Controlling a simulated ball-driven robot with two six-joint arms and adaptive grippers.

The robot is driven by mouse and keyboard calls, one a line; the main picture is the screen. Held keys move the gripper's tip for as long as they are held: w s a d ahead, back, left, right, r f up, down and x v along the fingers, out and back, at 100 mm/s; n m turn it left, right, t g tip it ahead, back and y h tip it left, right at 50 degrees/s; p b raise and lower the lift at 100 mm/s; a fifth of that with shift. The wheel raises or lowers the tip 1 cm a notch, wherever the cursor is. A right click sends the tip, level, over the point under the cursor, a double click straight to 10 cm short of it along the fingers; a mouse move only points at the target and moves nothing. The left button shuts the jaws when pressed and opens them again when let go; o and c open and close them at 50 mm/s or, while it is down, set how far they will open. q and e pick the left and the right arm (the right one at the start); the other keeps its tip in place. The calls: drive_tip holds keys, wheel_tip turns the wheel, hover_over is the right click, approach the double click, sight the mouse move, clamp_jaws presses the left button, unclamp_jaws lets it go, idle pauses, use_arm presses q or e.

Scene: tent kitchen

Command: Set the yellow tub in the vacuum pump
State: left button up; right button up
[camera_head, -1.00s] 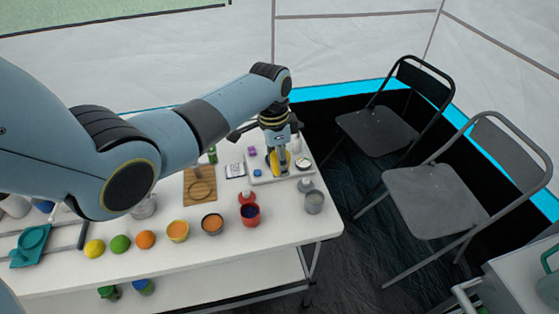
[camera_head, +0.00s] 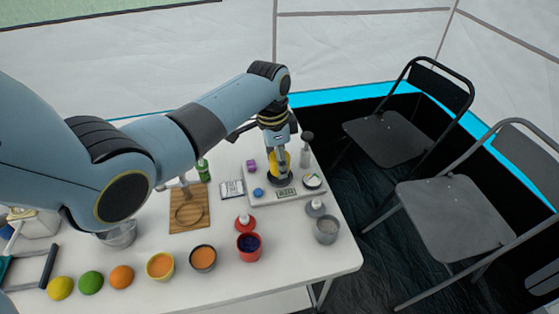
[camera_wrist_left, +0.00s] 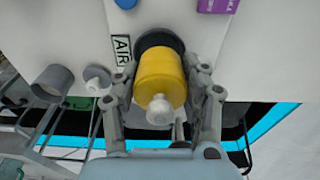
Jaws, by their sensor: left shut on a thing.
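The yellow tub (camera_head: 281,161) is in my left gripper (camera_head: 279,168), whose fingers are shut on its sides. The vacuum pump (camera_head: 265,200) is a flat white base with a black round seat (camera_head: 287,181), a blue button, a gauge and an AIR label. In the left wrist view, the tub (camera_wrist_left: 160,72) lies between the fingers (camera_wrist_left: 162,88), with a pale knob at its near end. The black seat (camera_wrist_left: 160,38) shows around its far end. The tub is over the seat; whether it touches cannot be told. My right gripper is not in view.
A red cup (camera_head: 249,248), red-based bottle (camera_head: 243,224) and grey cup (camera_head: 326,229) stand in front of the pump. A wooden board (camera_head: 188,208) and notepad (camera_head: 232,189) lie left. A dispenser bottle (camera_head: 305,153) stands behind right. Folding chairs (camera_head: 386,137) are beyond the table.

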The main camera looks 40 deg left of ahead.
use_arm(q)
drive_tip(key=shift+f+b, duration=0.4)
drive_tip(key=shift+f, duration=0.3)
drive_tip(key=shift+f+b, duration=0.3)
drive_tip(key=shift+r, duration=0.1)
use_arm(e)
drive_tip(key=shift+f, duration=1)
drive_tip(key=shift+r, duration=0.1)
use_arm(q)
drive_tip(key=shift+p, duration=0.35)
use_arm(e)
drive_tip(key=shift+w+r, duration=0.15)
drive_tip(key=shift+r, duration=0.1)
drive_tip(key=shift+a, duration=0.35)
use_arm(q)
drive_tip(key=shift+p, duration=0.3)
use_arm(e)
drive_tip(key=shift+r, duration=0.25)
use_arm(q)
drive_tip(key=shift+f, duration=0.25)
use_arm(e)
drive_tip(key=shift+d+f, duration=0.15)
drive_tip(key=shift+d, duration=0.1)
use_arm(q)
drive_tip(key=shift+r, duration=0.2)
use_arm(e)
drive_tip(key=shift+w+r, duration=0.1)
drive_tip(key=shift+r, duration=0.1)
